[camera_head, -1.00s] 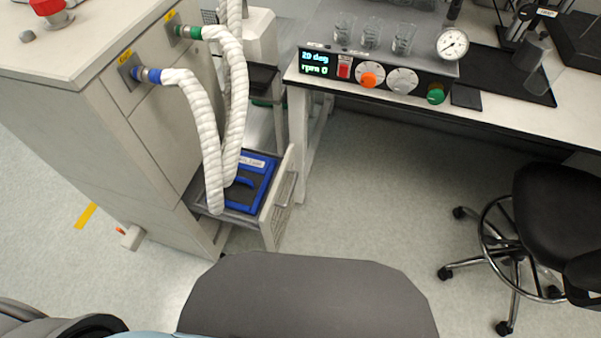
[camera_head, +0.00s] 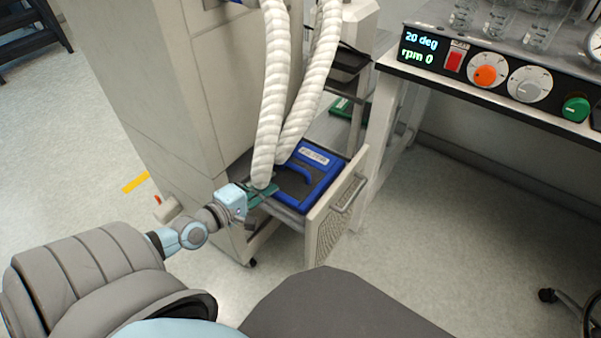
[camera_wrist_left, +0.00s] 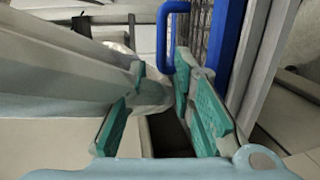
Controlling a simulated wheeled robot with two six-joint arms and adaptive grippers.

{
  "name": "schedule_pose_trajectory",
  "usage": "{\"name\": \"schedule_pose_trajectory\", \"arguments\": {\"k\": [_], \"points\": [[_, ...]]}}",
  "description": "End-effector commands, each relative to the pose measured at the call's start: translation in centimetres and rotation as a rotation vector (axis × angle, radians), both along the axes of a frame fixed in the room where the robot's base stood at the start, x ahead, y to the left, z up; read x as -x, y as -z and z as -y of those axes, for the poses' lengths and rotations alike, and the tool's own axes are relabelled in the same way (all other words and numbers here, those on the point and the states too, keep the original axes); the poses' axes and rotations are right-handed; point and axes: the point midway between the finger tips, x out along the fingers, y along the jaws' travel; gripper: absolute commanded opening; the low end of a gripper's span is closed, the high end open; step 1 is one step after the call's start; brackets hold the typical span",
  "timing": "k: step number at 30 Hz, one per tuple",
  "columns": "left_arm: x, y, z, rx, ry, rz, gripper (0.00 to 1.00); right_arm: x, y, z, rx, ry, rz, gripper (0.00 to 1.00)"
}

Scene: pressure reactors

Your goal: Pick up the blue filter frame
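The blue filter frame (camera_head: 323,190) lies in the pulled-out drawer, with a dark panel, a white label and a blue handle (camera_head: 293,168). White hoses partly hide its left side. My left gripper (camera_head: 264,191) is at the drawer's left edge, beside the frame and close to the lower hose end. In the left wrist view its teal fingers (camera_wrist_left: 160,88) are apart with no frame between them. The blue frame (camera_wrist_left: 222,42) and its handle (camera_wrist_left: 163,45) show there beyond and to the right of the fingers. My right gripper is not in view.
Two ribbed white hoses (camera_head: 270,85) hang down to the drawer. The drawer front (camera_head: 335,215) stands out from the pale cabinet (camera_head: 150,90). A bench with a control panel (camera_head: 490,75) is at the right.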

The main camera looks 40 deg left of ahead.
Motion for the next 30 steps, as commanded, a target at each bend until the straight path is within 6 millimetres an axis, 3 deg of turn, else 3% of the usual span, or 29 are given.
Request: {"name": "schedule_pose_trajectory", "arguments": {"k": [3,16,23,27,30], "points": [[-3.2,0.6,0.2,0.001,-0.002,0.006,0.23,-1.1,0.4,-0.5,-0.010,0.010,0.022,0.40],[-9.9,2.3,1.0,-0.002,-0.001,0.002,0.23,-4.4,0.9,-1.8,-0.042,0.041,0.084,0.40],[-10.3,2.2,1.1,-0.005,0.001,-0.002,0.23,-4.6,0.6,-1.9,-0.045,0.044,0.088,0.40],[-10.3,2.2,1.1,-0.005,0.001,-0.002,0.02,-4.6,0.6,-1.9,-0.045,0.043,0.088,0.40],[-10.3,2.2,1.0,-0.005,0.001,-0.002,0.00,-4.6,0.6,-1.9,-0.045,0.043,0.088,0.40]]}}
